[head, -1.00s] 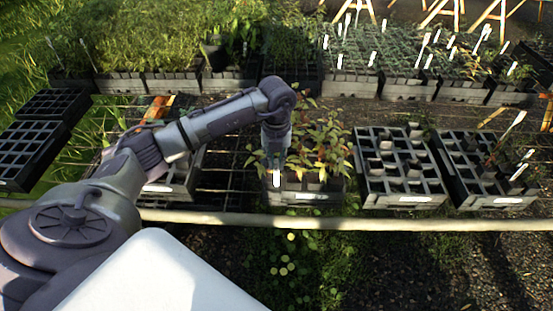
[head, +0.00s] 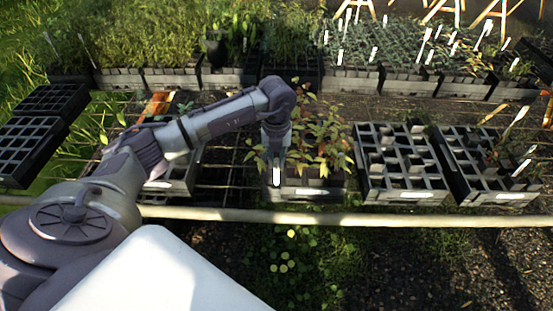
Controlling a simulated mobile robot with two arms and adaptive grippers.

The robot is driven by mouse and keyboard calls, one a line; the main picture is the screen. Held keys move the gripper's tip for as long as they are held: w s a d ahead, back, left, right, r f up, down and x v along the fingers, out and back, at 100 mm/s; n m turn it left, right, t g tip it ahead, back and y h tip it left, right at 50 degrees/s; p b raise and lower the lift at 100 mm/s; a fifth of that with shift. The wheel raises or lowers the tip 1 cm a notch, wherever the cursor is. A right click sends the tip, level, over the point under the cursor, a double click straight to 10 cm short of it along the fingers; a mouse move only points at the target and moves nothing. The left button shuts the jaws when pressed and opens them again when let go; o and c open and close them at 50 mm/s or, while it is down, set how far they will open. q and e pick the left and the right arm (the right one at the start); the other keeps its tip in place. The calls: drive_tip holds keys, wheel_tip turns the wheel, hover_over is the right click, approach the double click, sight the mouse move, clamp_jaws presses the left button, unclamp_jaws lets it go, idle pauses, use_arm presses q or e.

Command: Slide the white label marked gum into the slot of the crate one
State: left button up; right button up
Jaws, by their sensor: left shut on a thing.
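My left gripper (head: 276,160) points down at the front left of a grey crate (head: 325,191) of reddish-green seedlings. It is shut on a small upright white label (head: 276,176), whose lower end is close to the crate's front edge. I cannot tell whether the label touches the crate or its slot, and the writing is too small to read. A pale strip (head: 308,192) shows on the crate's front. Which crate is crate one cannot be read. My right gripper is not in view.
Grey celled crates (head: 410,194) and (head: 505,195) with pale front strips stand to the right. Another crate (head: 172,186) is partly behind my arm. Black trays (head: 30,150) lie far left. A pale rail (head: 400,218) runs along the front; planted crates line the back.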

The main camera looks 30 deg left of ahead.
use_arm(q)
drive_tip(key=shift+f+b, duration=1.1)
drive_tip(key=shift+f, duration=0.55)
drive_tip(key=shift+f+b, duration=0.75)
drive_tip(key=shift+f, duration=0.3)
drive_tip(key=shift+f, duration=0.25)
drive_tip(key=o, duration=0.7)
wheel_tip(320, 180, up, 12)
drive_tip(key=shift+r, duration=0.1)
